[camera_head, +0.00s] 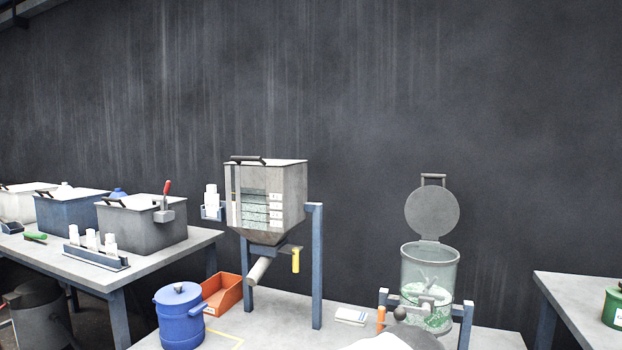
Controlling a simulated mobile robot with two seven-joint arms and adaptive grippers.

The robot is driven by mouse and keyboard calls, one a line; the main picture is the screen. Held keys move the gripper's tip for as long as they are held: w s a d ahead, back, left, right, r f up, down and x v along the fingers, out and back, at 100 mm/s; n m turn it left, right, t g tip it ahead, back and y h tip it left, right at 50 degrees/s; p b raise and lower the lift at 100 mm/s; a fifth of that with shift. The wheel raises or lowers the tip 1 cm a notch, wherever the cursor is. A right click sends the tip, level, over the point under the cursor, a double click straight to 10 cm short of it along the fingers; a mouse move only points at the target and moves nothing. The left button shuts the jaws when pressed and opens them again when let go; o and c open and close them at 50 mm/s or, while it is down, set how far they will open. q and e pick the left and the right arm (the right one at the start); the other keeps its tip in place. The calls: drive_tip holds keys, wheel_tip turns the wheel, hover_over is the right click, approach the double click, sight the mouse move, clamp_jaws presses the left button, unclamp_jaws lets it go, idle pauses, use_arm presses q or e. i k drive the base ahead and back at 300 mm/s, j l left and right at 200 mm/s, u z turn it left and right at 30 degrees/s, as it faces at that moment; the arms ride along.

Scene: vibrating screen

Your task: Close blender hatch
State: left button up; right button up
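The blender (430,272) is a clear cylindrical vessel held in a blue frame on the grey bench, right of centre. Greenish-white pieces lie in its lower part. Its hatch (432,212) is a round grey lid with a handle on top. The hatch stands upright at the back of the rim, so the vessel is open at the top. Neither of my grippers can be made out. A pale, rounded shape at the bottom edge, in front of the blender, is cut off, and I cannot tell what it is.
A hopper (266,200) on blue legs stands left of the blender. A blue lidded pot (180,318) and an orange bin (222,297) sit farther left. A white booklet (350,316) lies beside the blender. The space above the blender looks free.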

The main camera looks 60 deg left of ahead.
sight(432, 211)
drive_tip(key=u, duration=1.1)
